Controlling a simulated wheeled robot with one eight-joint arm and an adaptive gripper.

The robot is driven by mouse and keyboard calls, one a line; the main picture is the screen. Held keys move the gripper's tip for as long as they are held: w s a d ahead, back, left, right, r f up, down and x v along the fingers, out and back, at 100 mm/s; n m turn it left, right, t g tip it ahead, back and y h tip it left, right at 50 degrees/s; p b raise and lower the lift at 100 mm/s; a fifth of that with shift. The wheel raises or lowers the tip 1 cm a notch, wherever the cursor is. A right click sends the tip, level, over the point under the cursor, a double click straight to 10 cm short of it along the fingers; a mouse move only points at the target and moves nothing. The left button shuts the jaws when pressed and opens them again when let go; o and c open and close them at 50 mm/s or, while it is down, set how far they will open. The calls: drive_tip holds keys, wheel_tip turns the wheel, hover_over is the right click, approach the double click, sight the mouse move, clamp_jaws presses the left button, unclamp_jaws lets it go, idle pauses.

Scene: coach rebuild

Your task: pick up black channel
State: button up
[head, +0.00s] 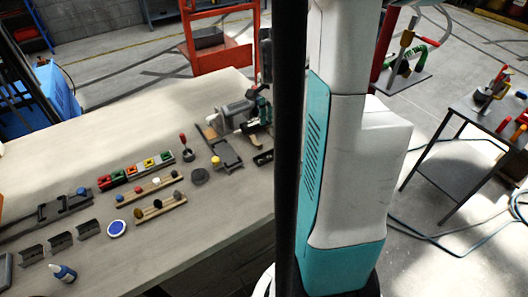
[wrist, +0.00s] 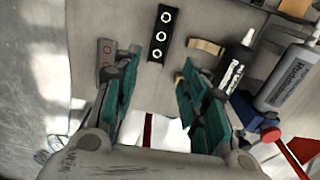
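A black channel-like strip (wrist: 160,42) with several white rings along it lies on the bench in the wrist view, ahead of and between my fingers. A small dark piece at the bench's right edge in the head view (head: 263,157) looks like the same strip. My gripper (wrist: 150,85) is open, its teal fingers wide apart, with nothing between the tips. In the head view my gripper (head: 260,108) is small and partly hidden behind a dark post. I cannot tell its height above the bench.
A black bottle (wrist: 235,65) and a grey bottle (wrist: 288,75) are close to the right finger. Grey angle pieces (head: 60,242) and coloured blocks (head: 135,170) lie further left on the bench (head: 200,225).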

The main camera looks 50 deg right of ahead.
drive_tip(key=b, duration=0.2)
hover_over(269, 157)
drive_tip(key=f, duration=0.8)
drive_tip(key=shift+s+d, duration=0.25)
drive_tip(key=shift+d, duration=0.1)
drive_tip(key=shift+w+a+f+b, duration=0.15)
drive_tip(key=shift+f+b, duration=0.4)
drive_tip(key=shift+f, duration=0.85)
drive_tip(key=shift+w+a+f+b, duration=0.15)
drive_tip(key=shift+f+b, duration=0.4)
drive_tip(key=shift+f, duration=0.85)
drive_tip(key=shift+s+r, duration=0.1)
drive_tip(key=c, duration=0.8)
